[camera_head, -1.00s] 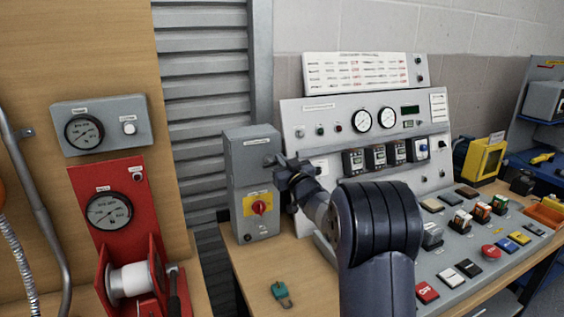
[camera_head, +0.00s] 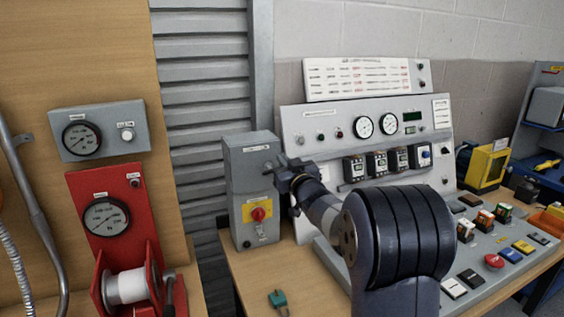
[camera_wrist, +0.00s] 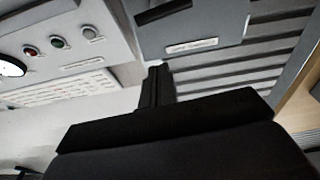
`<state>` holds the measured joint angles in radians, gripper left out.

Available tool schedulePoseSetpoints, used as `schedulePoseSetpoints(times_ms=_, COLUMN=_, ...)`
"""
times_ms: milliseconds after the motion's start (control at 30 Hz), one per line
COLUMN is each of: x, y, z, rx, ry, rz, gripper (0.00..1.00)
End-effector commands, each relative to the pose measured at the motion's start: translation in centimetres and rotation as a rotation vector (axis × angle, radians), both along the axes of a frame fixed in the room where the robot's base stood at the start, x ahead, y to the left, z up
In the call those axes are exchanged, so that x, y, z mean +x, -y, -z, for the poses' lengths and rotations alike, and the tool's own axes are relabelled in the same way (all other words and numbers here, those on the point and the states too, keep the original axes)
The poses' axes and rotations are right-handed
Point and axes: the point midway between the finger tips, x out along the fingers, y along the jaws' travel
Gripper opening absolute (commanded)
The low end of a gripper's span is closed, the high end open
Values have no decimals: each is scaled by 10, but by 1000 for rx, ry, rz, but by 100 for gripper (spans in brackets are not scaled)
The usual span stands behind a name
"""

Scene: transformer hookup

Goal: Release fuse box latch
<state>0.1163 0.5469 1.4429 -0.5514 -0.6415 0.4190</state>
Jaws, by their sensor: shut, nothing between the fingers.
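The fuse box is a grey box (camera_head: 240,180) with a yellow plate and a red rotary knob (camera_head: 258,213) on its front. It stands on the wooden bench left of the control panel. My gripper (camera_head: 274,164) is at the upper right part of the box's front, with its fingers shut and empty. Whether it touches the box is not clear. In the wrist view my gripper (camera_wrist: 157,72) points toward the labelled edge of the grey box (camera_wrist: 190,25), and a dark strip shows on that face. No latch can be made out clearly; my gripper may hide it.
A sloped control panel (camera_head: 310,140) with gauges and breakers stands right of the box. A teal padlock-like item (camera_head: 278,299) lies on the bench (camera_head: 245,275) in front. A red winch unit (camera_head: 100,185) is at the left. My arm covers part of the console.

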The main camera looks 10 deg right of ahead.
Motion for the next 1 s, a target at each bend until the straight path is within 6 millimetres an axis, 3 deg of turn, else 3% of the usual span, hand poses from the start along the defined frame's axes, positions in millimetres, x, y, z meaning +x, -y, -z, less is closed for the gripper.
schedulePoseSetpoints(times_ms=200, x=-38, y=9, z=8, rx=-1, ry=-1, rz=2, gripper=0)
schedulePoseSetpoints(times_ms=400, x=-56, y=13, z=9, rx=-1, ry=-1, rz=2, gripper=0)
schedulePoseSetpoints(times_ms=800, x=-59, y=13, z=9, rx=-1, ry=-1, rz=1, gripper=0)
schedulePoseSetpoints(times_ms=1000, x=-49, y=11, z=7, rx=0, ry=0, rz=0, gripper=0)
